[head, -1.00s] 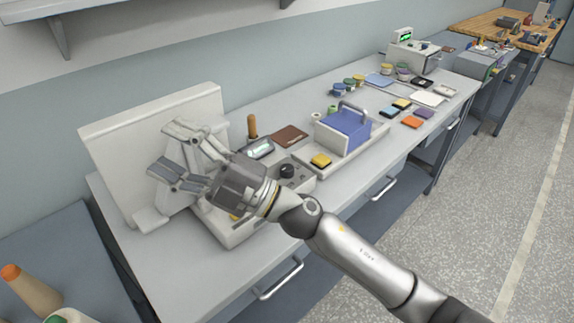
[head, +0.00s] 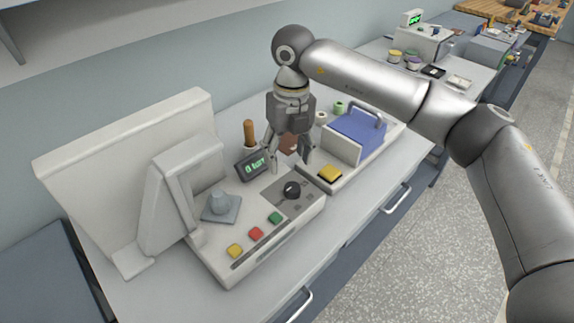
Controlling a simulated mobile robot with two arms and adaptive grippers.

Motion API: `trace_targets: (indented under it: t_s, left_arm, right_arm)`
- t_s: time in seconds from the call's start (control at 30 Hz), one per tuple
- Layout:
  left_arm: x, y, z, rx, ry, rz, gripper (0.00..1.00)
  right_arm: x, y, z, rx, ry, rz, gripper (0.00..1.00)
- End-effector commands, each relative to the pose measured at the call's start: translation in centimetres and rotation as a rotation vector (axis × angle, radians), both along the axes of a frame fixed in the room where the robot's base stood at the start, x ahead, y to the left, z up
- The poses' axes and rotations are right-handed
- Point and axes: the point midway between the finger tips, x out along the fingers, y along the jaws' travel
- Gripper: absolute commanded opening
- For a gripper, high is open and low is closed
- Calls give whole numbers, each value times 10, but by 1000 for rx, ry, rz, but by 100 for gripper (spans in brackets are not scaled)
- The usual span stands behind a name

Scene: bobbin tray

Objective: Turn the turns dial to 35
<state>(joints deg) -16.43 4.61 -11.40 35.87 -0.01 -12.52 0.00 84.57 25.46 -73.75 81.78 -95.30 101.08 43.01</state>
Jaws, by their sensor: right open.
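The white winding machine (head: 214,262) stands on the bench with a sloped control panel. A black round dial (head: 291,190) sits on a dark plate at the panel's right; its pointer setting is too small to read. A small display (head: 252,166) with green characters stands behind the dial; I cannot read it surely. My right gripper (head: 289,168) points down with its fingers apart and empty, above and just behind the dial, between the display and the tray. It appears apart from the dial. My left gripper is not in view.
Yellow, red (head: 256,234) and green buttons line the panel's front. A white tray (head: 352,178) with a blue block (head: 357,133) and a yellow piece (head: 330,173) stands close on the right. A brown handle (head: 249,132) rises behind.

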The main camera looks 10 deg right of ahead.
Motion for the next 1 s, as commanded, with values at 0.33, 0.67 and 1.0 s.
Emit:
trace_targets:
  t_s: [0.33, 0.67, 1.0]
  left_arm:
    - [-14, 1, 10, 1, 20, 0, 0]
    - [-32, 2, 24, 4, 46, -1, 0]
    - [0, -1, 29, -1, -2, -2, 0]
  right_arm:
    - [2, -13, -26, -48, 1, -20, 57]
    - [1, -12, -84, -46, -1, -19, 57]
    - [2, -12, -103, -44, -4, -20, 57]
